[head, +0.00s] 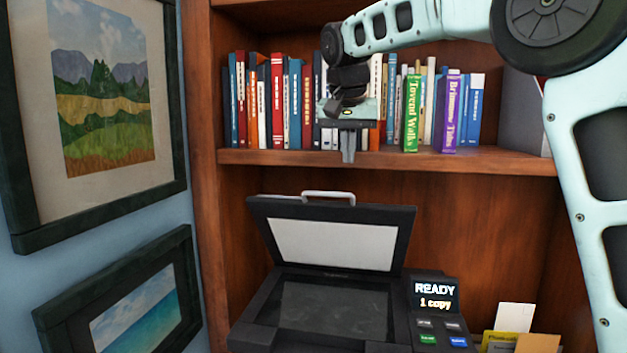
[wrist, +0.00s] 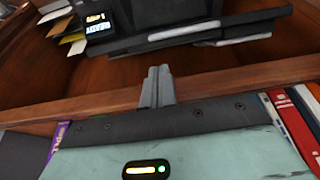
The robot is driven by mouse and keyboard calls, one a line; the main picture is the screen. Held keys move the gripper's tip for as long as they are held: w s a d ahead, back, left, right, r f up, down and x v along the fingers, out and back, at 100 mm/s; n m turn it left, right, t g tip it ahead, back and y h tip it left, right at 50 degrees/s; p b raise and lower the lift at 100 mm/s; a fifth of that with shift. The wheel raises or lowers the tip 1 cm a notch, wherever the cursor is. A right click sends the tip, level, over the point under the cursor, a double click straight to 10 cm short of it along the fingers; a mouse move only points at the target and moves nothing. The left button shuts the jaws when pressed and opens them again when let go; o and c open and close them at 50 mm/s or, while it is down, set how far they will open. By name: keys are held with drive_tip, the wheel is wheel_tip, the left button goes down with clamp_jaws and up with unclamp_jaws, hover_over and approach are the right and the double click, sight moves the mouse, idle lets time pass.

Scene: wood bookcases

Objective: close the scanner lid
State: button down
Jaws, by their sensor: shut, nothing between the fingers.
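The scanner (head: 330,312) is black and stands in the lower bay of the bookcase. Its lid (head: 335,245) is raised and tilted back, with the white underside facing me and a light handle (head: 328,196) on its top edge. The dark glass bed shows below it. My gripper (head: 348,157) is shut and empty. It points down in front of the upper shelf's edge, above the lid. In the wrist view the shut fingers (wrist: 156,88) point toward the lid (wrist: 180,36), with a gap between them.
A shelf board (head: 400,161) with a row of books, including a green book (head: 411,112) and a purple book (head: 449,112), runs behind my gripper. The scanner's panel (head: 436,291) reads READY, 1 copy. Papers (head: 515,318) stand at its right. Framed pictures hang on the left wall.

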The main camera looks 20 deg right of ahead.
sight(348, 202)
drive_tip(key=p+x, duration=0.3)
drive_tip(key=x, duration=0.6)
drive_tip(key=shift+w+d+f, duration=0.2)
drive_tip(key=shift+w+f, duration=0.05)
drive_tip(key=shift+w, duration=0.05)
